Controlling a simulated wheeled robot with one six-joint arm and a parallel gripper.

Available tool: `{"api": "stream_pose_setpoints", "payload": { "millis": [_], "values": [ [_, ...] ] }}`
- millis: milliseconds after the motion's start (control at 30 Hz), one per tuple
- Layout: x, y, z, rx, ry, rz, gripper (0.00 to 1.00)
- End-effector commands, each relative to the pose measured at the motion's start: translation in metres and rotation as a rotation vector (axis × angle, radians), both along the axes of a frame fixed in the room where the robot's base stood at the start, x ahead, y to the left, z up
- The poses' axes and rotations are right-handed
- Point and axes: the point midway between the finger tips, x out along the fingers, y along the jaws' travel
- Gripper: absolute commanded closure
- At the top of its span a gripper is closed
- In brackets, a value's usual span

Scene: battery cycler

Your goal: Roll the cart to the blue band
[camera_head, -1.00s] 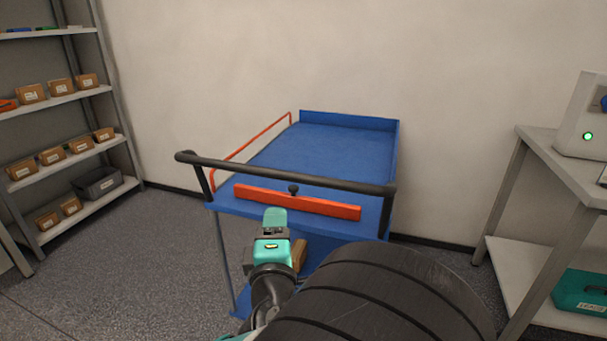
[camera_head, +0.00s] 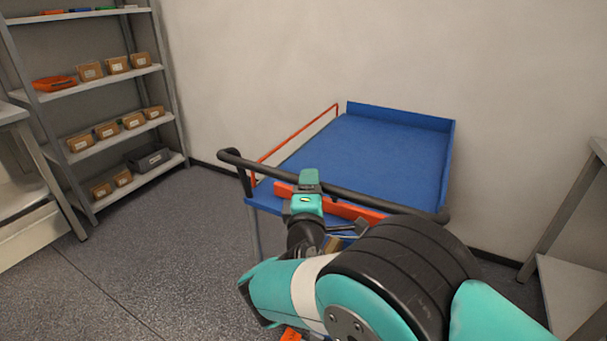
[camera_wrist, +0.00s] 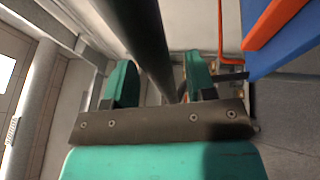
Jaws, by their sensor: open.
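The cart has a blue deck (camera_head: 375,150) with an orange side rail (camera_head: 290,140) and a dark push handle (camera_head: 375,198) across its near end. No blue band on the floor is visible.
A grey shelf unit (camera_head: 165,95) with several small boxes stands at left. Grey benches stand at the far left (camera_head: 12,112) and right (camera_head: 565,205) edges. The wall is close behind the cart. Speckled floor (camera_head: 165,225) is clear between the cart and the shelf.

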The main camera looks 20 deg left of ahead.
Motion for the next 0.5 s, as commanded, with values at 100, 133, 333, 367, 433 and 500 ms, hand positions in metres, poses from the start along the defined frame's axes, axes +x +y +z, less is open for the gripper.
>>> {"api": "stream_pose_setpoints", "payload": {
  "millis": [100, 133, 333, 367, 433, 500],
  "values": [
    [0.0048, 0.0001, 0.0014, 0.000, 0.001, -0.004, 0.49],
    [0.0052, 0.0003, 0.0013, -0.001, 0.002, -0.004, 0.49],
    [0.0047, 0.0026, 0.0012, 0.000, 0.001, -0.001, 0.49],
    [0.0045, 0.0027, 0.0012, 0.000, 0.001, -0.001, 0.49],
    [0.0043, 0.0030, 0.0012, 0.000, 0.001, -0.001, 0.52],
    [0.0044, 0.0029, 0.0012, 0.000, 0.001, -0.001, 0.68]
  ]
}}
